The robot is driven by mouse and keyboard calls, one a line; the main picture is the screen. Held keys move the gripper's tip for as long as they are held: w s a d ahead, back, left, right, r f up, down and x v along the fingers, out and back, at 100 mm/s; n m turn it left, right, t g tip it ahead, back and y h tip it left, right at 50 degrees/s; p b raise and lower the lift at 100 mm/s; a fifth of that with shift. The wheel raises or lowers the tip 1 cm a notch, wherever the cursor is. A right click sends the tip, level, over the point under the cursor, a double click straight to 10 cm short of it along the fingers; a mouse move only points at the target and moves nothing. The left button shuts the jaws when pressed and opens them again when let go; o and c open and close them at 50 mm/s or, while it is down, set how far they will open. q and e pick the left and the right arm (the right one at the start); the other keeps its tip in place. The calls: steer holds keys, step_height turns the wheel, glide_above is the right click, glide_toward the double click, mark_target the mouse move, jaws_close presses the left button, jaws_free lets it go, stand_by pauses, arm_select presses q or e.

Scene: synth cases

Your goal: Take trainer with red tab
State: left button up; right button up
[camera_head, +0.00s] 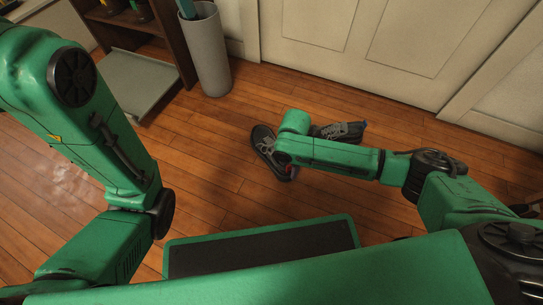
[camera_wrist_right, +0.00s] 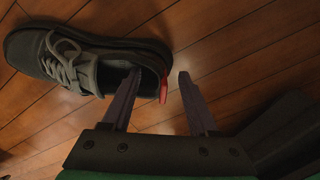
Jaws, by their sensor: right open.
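The trainer with the red tab (camera_wrist_right: 85,60) is dark grey with pale laces and a black sole, and stands on the wooden floor in the right wrist view. Its red tab (camera_wrist_right: 163,88) is at the heel. My right gripper (camera_wrist_right: 159,77) is open at the heel. One finger is over the shoe's opening and the other is outside behind the heel, with the tab between them. In the head view this trainer (camera_head: 263,140) is partly hidden by my right arm, which also covers most of the gripper. My left gripper is out of view.
A second dark trainer (camera_head: 338,130) with a blue tab (camera_head: 363,125) lies just right of the first, partly behind my arm. A grey cylindrical bin (camera_head: 207,55) and a brown shelf (camera_head: 165,40) stand at the back left. A white door (camera_head: 350,40) closes the back.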

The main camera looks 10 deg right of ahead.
steer(key=shift+f, duration=0.35)
steer(key=shift+c, duration=0.3)
jaws_close()
steer(key=shift+w, duration=0.1)
stand_by(0.8)
